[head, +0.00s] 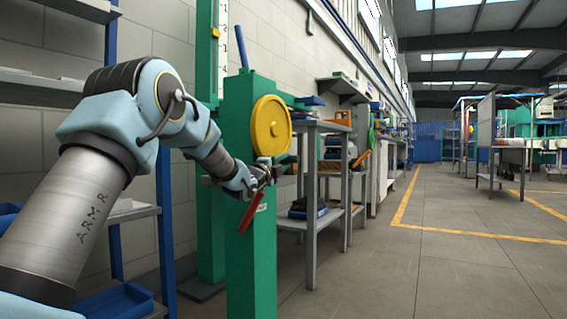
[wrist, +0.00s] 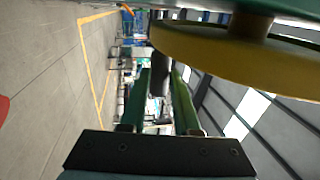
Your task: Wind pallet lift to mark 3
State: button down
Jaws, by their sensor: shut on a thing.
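The pallet lift's green post (head: 250,240) stands right of my arm. A yellow wheel (head: 271,127) is mounted on its side, and the wheel's underside fills the top right of the wrist view (wrist: 240,55). A dark crank handle (wrist: 161,66) sticks out from the wheel. My gripper (head: 284,166) is at the wheel's lower edge, its two green fingers (wrist: 160,92) shut on the handle.
A red bar (head: 248,217) hangs at the post below my gripper. A grey workbench (head: 312,127) stands close behind the post, with shelves (head: 130,212) at left. The floor (head: 440,260) to the right is open, with yellow lines.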

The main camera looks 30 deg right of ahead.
notch_tip(320, 180, down, 2)
jog(key=shift+d+f, duration=0.15)
jog(key=c, duration=0.6)
grip_release()
jog(key=p+v, duration=0.1)
jog(key=v, duration=0.2)
jog(key=p+v, duration=0.1)
jog(key=v, duration=0.3)
jog(key=p+v, duration=0.1)
jog(key=v, duration=0.2)
jog(key=shift+s+a+r, duration=0.15)
jog(key=shift+a+r, duration=0.2)
